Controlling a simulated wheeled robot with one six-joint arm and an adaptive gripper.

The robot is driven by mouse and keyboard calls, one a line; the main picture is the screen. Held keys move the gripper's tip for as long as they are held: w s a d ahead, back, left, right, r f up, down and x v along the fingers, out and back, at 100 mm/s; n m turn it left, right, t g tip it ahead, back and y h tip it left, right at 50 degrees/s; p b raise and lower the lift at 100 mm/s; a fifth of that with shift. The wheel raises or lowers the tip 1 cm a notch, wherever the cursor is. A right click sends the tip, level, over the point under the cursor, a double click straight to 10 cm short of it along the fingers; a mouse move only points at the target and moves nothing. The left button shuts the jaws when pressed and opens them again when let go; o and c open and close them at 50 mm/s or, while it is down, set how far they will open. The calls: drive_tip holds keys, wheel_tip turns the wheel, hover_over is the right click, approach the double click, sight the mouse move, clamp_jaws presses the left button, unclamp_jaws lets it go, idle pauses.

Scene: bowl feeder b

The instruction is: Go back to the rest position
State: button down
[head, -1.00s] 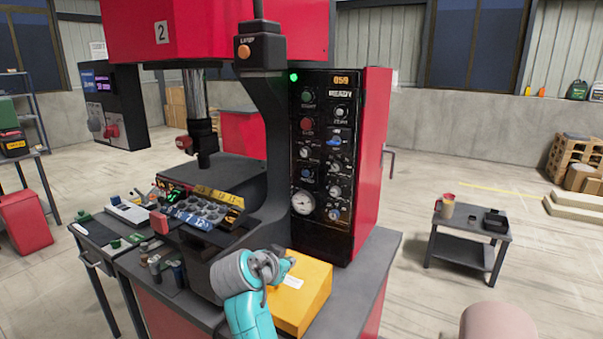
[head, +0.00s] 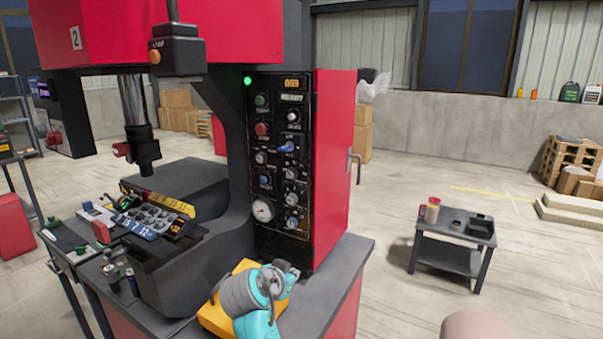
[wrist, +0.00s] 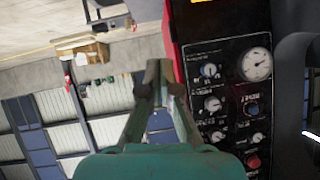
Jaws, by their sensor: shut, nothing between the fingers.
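My gripper (head: 290,270) shows in the head view at the end of my teal and grey arm, low in front of the black control panel (head: 278,160). It is above or beside the yellow box (head: 213,318) on the dark bench top, which my arm partly covers; I cannot tell whether they touch. In the wrist view my gripper (wrist: 160,72) has its two fingers together at the tips, with nothing between them. The control panel (wrist: 225,100), with knobs and a round gauge, stands to the right of the fingers.
The red press cabinet (head: 333,150) rises behind my gripper. A small black side table (head: 447,257) with a cup stands on the floor at right. Pallets and boxes (head: 570,162) lie at the back right. The floor between bench and side table is clear.

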drive_tip(key=s+d+f+n+y, duration=0.1)
drive_tip(key=s+d+f, duration=0.1)
drive_tip(key=f, duration=0.4)
drive_tip(key=s+d+f+n, duration=0.1)
drive_tip(key=s+d+f, duration=0.1)
drive_tip(key=f, duration=0.3)
drive_tip(key=s+d+f+n+t+y, duration=0.1)
drive_tip(key=s+d+f+n+y, duration=0.1)
drive_tip(key=s+d+f, duration=0.5)
drive_tip(key=s+d+f+n+t+y, duration=0.1)
drive_tip(key=s+d+f+n, duration=0.15)
drive_tip(key=s+f, duration=0.95)
drive_tip(key=s+d+r+y, duration=0.1)
drive_tip(key=s+d, duration=0.3)
drive_tip(key=s, duration=0.9)
drive_tip(key=s+d+r, duration=0.1)
drive_tip(key=s+r, duration=0.4)
drive_tip(key=s, duration=0.3)
drive_tip(key=s+d+r+t, duration=0.1)
drive_tip(key=s+r, duration=0.4)
drive_tip(key=s, duration=0.3)
drive_tip(key=s+d+r+t, duration=0.1)
drive_tip(key=s+r, duration=0.4)
drive_tip(key=s, duration=0.3)
drive_tip(key=shift+s+d+r, duration=0.2)
drive_tip(key=shift+s+d, duration=0.05)
drive_tip(key=shift+s, duration=0.05)
